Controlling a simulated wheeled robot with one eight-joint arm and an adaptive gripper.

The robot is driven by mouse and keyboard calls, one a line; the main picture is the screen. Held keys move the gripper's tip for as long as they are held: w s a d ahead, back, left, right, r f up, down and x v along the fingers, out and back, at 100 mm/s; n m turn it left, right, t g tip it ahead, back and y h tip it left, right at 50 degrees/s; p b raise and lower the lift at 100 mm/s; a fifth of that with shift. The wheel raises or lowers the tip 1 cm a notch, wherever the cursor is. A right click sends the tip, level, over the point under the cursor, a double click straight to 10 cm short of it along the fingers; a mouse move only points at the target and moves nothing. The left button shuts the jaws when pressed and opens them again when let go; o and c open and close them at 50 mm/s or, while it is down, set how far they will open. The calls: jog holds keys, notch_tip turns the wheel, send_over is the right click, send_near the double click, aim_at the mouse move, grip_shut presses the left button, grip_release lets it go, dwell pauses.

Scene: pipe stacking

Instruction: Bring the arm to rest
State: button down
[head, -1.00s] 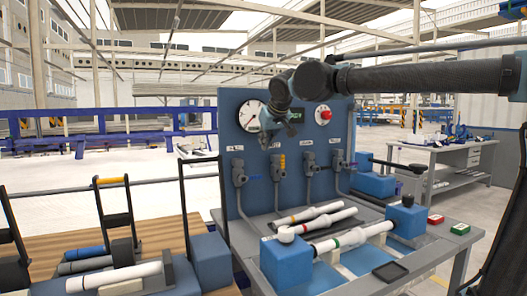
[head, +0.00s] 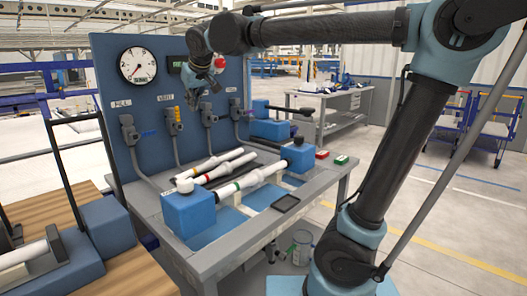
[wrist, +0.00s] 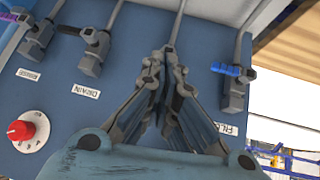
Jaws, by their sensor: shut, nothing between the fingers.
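My gripper (head: 207,94) is shut and empty. In the head view it hangs at the end of my raised arm, in front of the blue panel (head: 109,98) and above the bench. In the wrist view its fingers (wrist: 163,54) meet in front of the panel, which appears upside down, between the DRAIN label (wrist: 88,142) and the FILL label (wrist: 228,129). I cannot tell whether it touches the panel.
White pipes (head: 228,174) with coloured bands lie on the bench (head: 209,257) beside blue blocks (head: 188,209). A workbench (head: 330,112) stands behind. Open floor lies at right.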

jog(key=w+d+f+m+h, duration=0.1)
jog(key=d+f, duration=0.3)
jog(key=d, duration=0.4)
jog(key=w+d+f+m+h, duration=0.15)
jog(key=d+f, duration=0.25)
jog(key=d, duration=0.5)
jog(key=s+d+f+m+g, duration=0.1)
jog(key=s+d+f, duration=0.2)
jog(key=d+f, duration=0.2)
jog(key=s+d+f+m+g+h, duration=0.1)
jog(key=s+d+f, duration=0.2)
jog(key=d+f, duration=0.3)
jog(key=s+d+f+m+g+h, duration=0.1)
jog(key=d+f, duration=0.4)
jog(key=d, duration=0.6)
jog(key=shift+s+d+f+m, duration=0.15)
jog(key=shift+s+m, duration=0.1)
jog(key=shift+s, duration=0.45)
jog(key=shift+s+d+f+m, duration=0.1)
jog(key=shift+s+m, duration=0.1)
jog(key=shift+s, duration=0.5)
jog(key=s+d+f+m+g, duration=0.1)
jog(key=s+d+f+m, duration=0.1)
jog(key=s+d+f, duration=0.3)
jog(key=s+f, duration=0.4)
jog(key=f, duration=0.1)
jog(key=shift+s+d+f+g, duration=0.2)
jog(key=shift+s+d+g, duration=0.1)
jog(key=shift+d, duration=0.1)
jog(key=shift+w, duration=0.1)
